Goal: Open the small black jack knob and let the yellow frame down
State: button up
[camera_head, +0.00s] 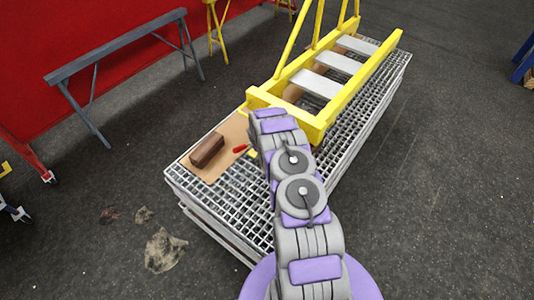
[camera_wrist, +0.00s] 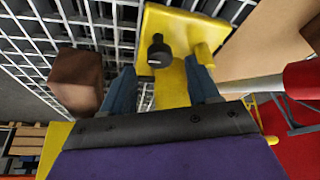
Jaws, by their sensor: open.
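The yellow frame (camera_head: 315,125) lies along the grated platform in the head view, with grey cross plates between its rails. Whether it touches the platform is unclear. In the wrist view, the small black jack knob (camera_wrist: 160,52) sits on a yellow bracket (camera_wrist: 172,84). My gripper (camera_wrist: 160,90) is open, with one dark blue finger on each side of the bracket, just short of the knob. The knob is between the fingers' lines, and I cannot tell whether either finger touches the bracket. In the head view my arm hides the knob and the gripper's fingers.
The grated platform (camera_head: 225,205) carries a tan board (camera_head: 187,163) with a brown block (camera_head: 207,150) and a red-handled tool (camera_head: 240,148). The wrist view shows the block (camera_wrist: 78,80) left and the red handle (camera_wrist: 302,80) right. A grey trestle (camera_head: 120,45) stands left.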

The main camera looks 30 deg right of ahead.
jog(key=shift+x, duration=1.95)
jog(key=shift+c, duration=0.4)
jog(key=c, duration=0.9)
jog(key=shift+c, duration=0.2)
